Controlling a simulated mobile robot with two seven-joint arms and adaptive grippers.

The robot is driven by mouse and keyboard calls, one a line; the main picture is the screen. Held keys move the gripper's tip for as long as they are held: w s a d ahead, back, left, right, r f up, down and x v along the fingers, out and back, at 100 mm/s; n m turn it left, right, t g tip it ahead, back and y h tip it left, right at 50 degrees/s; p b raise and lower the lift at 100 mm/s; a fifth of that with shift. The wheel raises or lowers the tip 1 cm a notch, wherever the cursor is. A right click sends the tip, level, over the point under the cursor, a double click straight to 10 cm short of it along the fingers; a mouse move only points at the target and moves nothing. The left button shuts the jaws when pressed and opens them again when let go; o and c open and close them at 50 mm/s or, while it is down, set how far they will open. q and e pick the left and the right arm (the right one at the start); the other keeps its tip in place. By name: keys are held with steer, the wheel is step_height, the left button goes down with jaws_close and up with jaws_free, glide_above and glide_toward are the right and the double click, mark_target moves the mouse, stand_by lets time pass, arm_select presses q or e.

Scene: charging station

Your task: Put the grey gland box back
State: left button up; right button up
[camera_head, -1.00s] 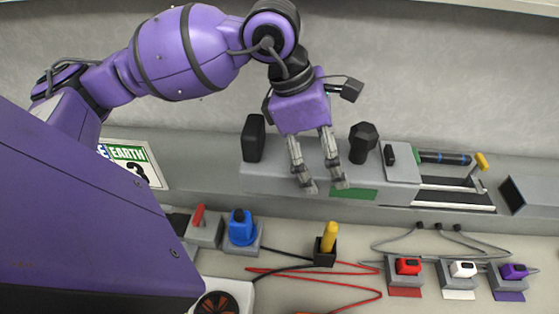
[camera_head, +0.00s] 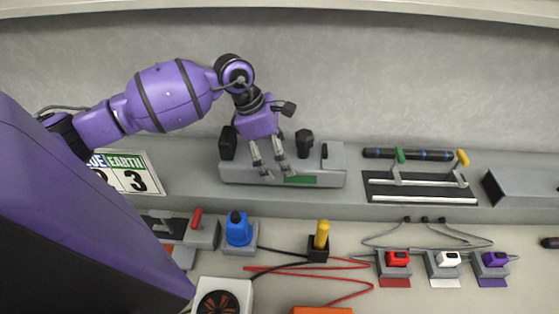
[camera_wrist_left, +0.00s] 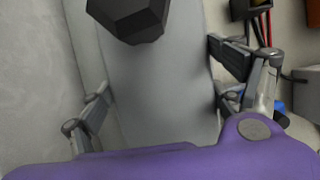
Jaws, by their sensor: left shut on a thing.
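The grey gland box (camera_head: 332,172) is long, with black glands on top and a green label on its front. It is at the back shelf, left of the tool rack; I cannot tell whether it rests on the shelf or hangs just above. My left gripper (camera_head: 272,172) reaches down over it and is shut on it. In the left wrist view the box's grey top (camera_wrist_left: 160,95) lies between my two fingers (camera_wrist_left: 165,105), with a black gland close above. My right gripper is not in view.
The rack (camera_head: 420,188) with a dark rod (camera_head: 430,154) is right of the box. A sign (camera_head: 130,178) stands at left. In front are a blue plug (camera_head: 238,229), a yellow-handled plug (camera_head: 321,238) and red, white and purple connectors (camera_head: 447,262) with cables.

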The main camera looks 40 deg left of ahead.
mark_target(269, 154)
arm_select(q)
steer(key=shift+d+f, duration=0.1)
steer(key=shift+f, duration=1.05)
steer(key=shift+f, duration=0.2)
steer(key=o, duration=1.5)
steer(key=shift+c, duration=0.2)
steer(key=shift+r, duration=0.25)
steer(key=v, duration=0.7)
steer(key=shift+s+r, duration=0.1)
steer(key=shift+r, duration=0.05)
